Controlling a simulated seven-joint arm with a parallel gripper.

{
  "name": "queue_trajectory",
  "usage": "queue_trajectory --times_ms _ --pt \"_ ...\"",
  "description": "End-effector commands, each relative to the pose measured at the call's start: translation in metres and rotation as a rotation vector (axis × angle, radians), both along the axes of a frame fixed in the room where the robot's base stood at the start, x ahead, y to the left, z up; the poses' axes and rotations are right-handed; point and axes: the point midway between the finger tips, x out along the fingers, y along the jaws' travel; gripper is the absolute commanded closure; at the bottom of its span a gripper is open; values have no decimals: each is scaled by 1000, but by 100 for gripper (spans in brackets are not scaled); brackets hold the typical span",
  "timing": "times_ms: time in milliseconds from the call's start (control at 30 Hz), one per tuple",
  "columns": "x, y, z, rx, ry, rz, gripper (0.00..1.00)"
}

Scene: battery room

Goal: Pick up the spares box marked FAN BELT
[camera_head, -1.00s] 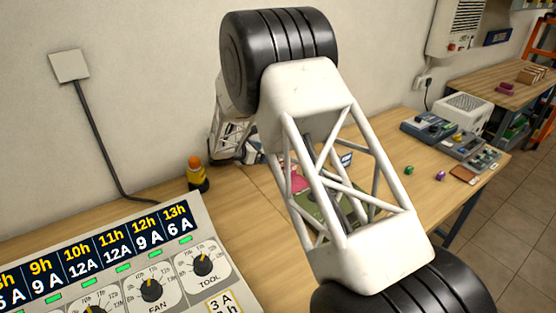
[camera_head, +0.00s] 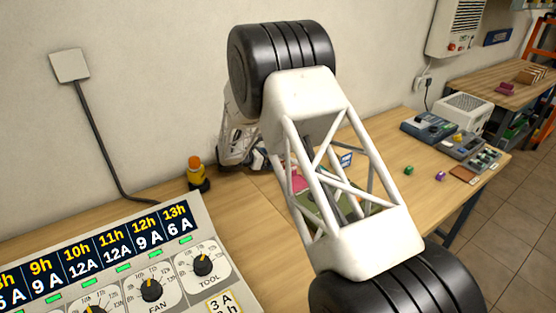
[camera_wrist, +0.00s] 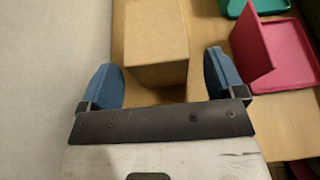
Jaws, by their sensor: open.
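In the wrist view a plain brown box (camera_wrist: 157,32) stands on the wooden bench between and beyond the two blue fingertips of my gripper (camera_wrist: 162,78). The gripper is open, with a finger on each side of the box's near end; a gap shows at the left finger. No marking shows on the faces in view, so I cannot tell whether it is the FAN BELT box. In the head view my arm hides the box, and the gripper (camera_head: 240,150) is mostly hidden behind the arm.
In the wrist view, a pink open-lidded tray (camera_wrist: 288,55) is close right of the right finger, with a green tray (camera_wrist: 240,8) beyond. A pale wall (camera_wrist: 50,60) is at left. In the head view, an orange-topped bottle (camera_head: 197,175) stands near a dial panel (camera_head: 130,265).

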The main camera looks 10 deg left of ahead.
Motion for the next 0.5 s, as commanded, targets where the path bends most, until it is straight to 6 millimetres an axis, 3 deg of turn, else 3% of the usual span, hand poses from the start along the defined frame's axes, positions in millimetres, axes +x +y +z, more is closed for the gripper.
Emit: queue_trajectory --times_ms 200,500 --pt "12 -13 -7 1 -1 0 12" --pt "14 -14 -7 1 -1 1 12"
